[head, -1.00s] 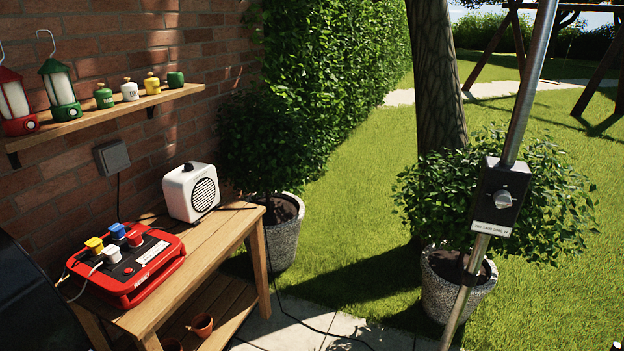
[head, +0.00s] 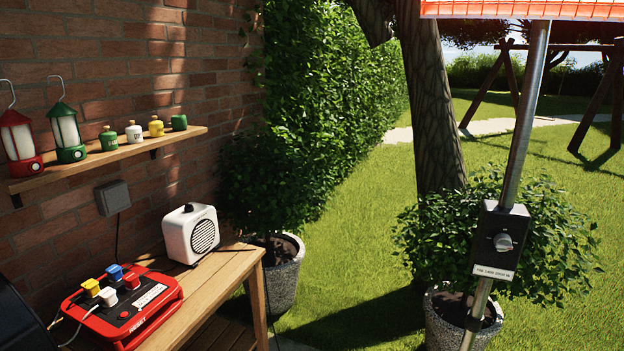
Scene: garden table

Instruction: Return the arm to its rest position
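Neither of my grippers shows in the head view. A plain dark shape (head: 22,322) at the lower left edge may be part of my own arm, but I cannot be sure. The wooden table (head: 222,280) stands against the brick wall at the left. On it sits a red power box (head: 150,318) with yellow, blue and white plugs on top. A white speaker (head: 191,232) stands behind the box on the same table.
A wall shelf (head: 120,155) holds a red lantern (head: 18,138), a green lantern (head: 66,135) and several small canisters. A metal pole (head: 525,120) with a dark switch box (head: 500,240) rises at the right, under a glowing orange heater (head: 520,9). Potted bushes stand behind.

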